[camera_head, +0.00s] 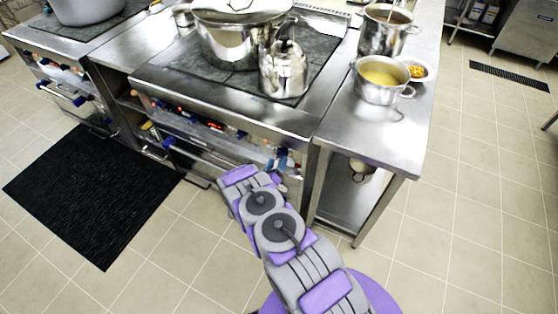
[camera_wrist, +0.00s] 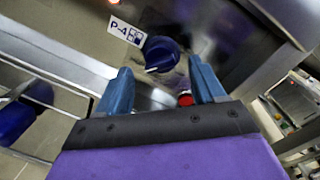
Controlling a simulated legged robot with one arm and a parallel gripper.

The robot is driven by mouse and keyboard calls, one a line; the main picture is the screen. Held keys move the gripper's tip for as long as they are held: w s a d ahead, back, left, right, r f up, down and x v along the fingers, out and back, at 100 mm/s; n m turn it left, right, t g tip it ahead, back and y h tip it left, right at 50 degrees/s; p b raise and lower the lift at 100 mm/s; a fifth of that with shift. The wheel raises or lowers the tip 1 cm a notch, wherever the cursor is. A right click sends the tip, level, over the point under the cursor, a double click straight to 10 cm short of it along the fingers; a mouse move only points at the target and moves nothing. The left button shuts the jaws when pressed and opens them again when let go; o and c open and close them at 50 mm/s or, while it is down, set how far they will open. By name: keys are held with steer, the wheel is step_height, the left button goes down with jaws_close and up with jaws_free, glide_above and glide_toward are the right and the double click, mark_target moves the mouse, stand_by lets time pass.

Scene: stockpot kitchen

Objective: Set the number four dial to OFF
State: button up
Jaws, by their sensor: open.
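The number four dial (camera_wrist: 161,53) is a dark blue knob on the steel panel in the wrist view, with a white P-4 label (camera_wrist: 125,31) at its upper left. My gripper (camera_wrist: 160,67) is open, its two blue fingers on either side of the space just in front of the dial. The dial shows beyond and between the fingertips, and I see no grip on it. I cannot read the dial's setting. In the head view my arm reaches to the front of the stove (camera_head: 225,112), and the fingers cannot be told apart from the blue knobs there.
A red button or lamp (camera_wrist: 185,99) shows between the fingers. A steel kettle (camera_head: 284,70) and a large stockpot (camera_head: 228,45) stand on the stove. A pot of yellow soup (camera_head: 382,93) stands on the right counter (camera_head: 370,140).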

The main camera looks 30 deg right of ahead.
mark_target(279, 158)
steer(key=shift+b+x, duration=0.3)
steer(key=shift+x, duration=1.35)
steer(key=c, duration=1)
